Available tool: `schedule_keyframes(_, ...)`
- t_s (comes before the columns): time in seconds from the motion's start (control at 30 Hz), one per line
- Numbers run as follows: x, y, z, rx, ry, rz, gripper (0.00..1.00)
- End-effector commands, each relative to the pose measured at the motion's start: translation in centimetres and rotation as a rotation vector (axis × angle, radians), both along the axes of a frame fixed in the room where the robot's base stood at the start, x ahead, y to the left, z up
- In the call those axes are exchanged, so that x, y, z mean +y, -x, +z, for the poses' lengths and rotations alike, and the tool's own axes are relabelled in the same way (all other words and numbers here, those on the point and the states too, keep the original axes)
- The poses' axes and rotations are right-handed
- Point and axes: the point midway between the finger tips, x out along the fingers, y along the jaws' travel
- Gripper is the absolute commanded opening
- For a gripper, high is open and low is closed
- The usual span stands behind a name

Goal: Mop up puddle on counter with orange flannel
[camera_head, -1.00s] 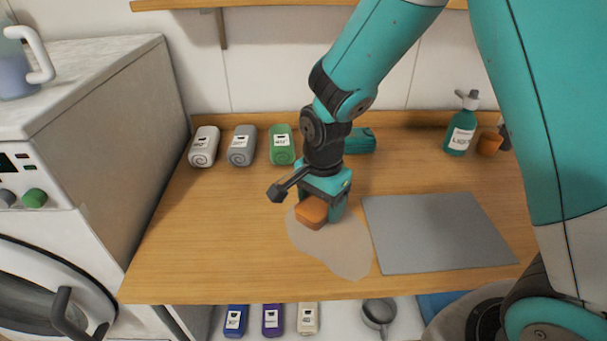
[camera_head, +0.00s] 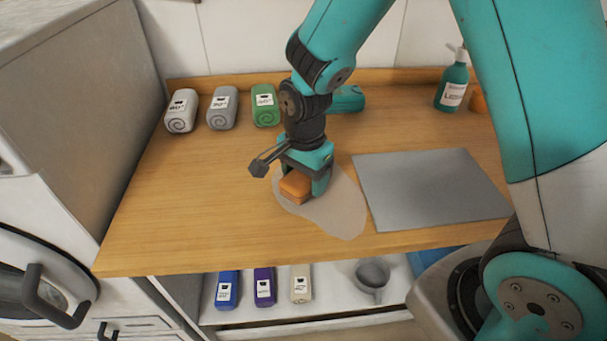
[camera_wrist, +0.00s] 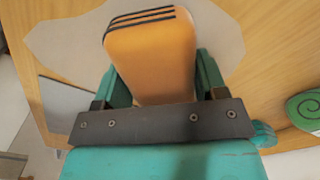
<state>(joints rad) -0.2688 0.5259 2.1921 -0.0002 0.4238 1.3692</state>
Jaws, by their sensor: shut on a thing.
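The orange flannel (camera_head: 295,187) is a folded block with dark stripes along one end, as the wrist view (camera_wrist: 152,50) shows. My gripper (camera_head: 308,180) is shut on it, with one finger on each side. The flannel is at the counter, over the left part of the puddle (camera_head: 335,212). The puddle is a pale grey, irregular patch on the wooden counter (camera_head: 180,225), and it spreads to the right and front of the flannel. My gripper and the flannel hide part of it. I cannot tell whether the flannel presses on the surface.
A grey mat (camera_head: 430,188) lies right of the puddle. White, grey and green rolled flannels (camera_head: 265,106) stand at the back left, and a teal one (camera_head: 347,99) behind my gripper. A soap bottle (camera_head: 452,85) is at the back right. The counter's left front is clear.

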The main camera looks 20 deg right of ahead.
Motion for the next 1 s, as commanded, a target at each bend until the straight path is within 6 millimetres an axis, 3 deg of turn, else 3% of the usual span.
schedule_keyframes(1.0, 0.05, -0.01, -0.64, 0.000, 0.000, 0.001, 0.47)
